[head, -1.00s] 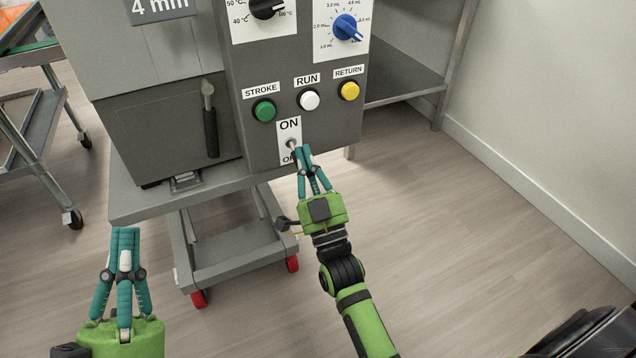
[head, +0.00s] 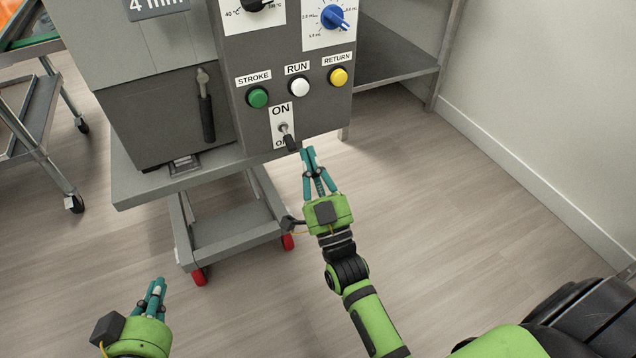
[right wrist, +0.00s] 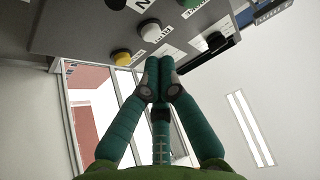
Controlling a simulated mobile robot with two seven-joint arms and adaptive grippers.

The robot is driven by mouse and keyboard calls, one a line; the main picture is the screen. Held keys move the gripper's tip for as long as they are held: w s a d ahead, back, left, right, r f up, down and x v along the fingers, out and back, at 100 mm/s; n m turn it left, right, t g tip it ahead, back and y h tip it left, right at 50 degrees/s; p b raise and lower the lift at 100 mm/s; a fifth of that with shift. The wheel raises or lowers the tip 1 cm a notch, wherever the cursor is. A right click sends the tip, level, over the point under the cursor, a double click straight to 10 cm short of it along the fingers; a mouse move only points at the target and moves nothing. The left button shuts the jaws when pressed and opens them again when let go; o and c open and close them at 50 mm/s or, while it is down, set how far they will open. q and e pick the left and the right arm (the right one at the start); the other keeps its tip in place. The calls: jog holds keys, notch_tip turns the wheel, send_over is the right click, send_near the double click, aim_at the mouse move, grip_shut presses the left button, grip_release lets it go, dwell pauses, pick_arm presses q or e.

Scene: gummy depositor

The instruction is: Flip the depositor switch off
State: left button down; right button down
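The depositor switch (head: 284,129) is a metal toggle with a dark tip, on the grey control panel between the ON label above and a partly covered OFF label below. Its lever points down toward OFF in the head view. My right gripper (head: 308,154) is just below and right of the lever tip, with a small visible gap. Its teal fingers are together and hold nothing. They also show together in the right wrist view (right wrist: 160,68). My left gripper (head: 156,286) is low at the left, far from the panel, with its fingers together and empty.
Green (head: 257,97), white (head: 299,86) and yellow (head: 339,76) buttons sit above the switch. A blue dial (head: 333,17) is higher up. A grey cart with red wheels (head: 199,277) stands below the machine. The floor to the right is clear up to the wall.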

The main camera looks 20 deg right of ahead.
pick_arm(q)
jog(key=shift+a+f, duration=0.1)
jog(key=shift+f, duration=0.05)
pick_arm(e)
jog(key=v, duration=0.5)
jog(key=shift+w+f, duration=0.3)
jog(key=shift+f, duration=0.05)
jog(key=shift+w+a, duration=0.1)
